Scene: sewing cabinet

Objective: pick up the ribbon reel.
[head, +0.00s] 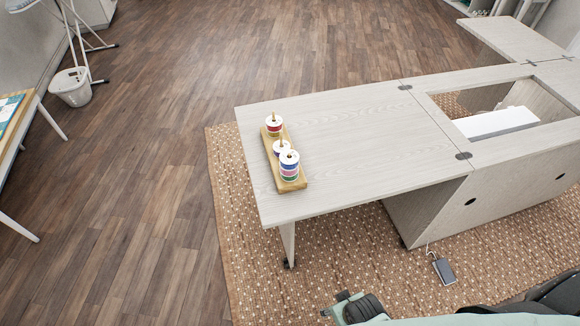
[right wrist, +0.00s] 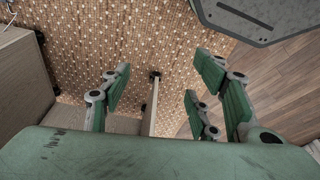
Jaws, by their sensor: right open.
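Reels with white tops stand on the pegs of a wooden rack at the left end of the pale table. The far ribbon reel (head: 273,125) has a red band. A middle reel (head: 281,147) is partly hidden by the near stack (head: 289,165), which shows blue, green and purple bands. I cannot tell which one the task names. My right gripper (right wrist: 167,100) is open, with nothing between its green-padded fingers. No reel shows in the right wrist view. My left gripper is out of view.
The wooden rack (head: 291,183) sits near the left edge of the table (head: 350,140). The tabletop right of it is clear. A table leg (right wrist: 151,108) shows beyond the right fingers. The cabinet (head: 500,195) has an open well. A pedal (head: 444,271) lies on the rug (head: 330,285).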

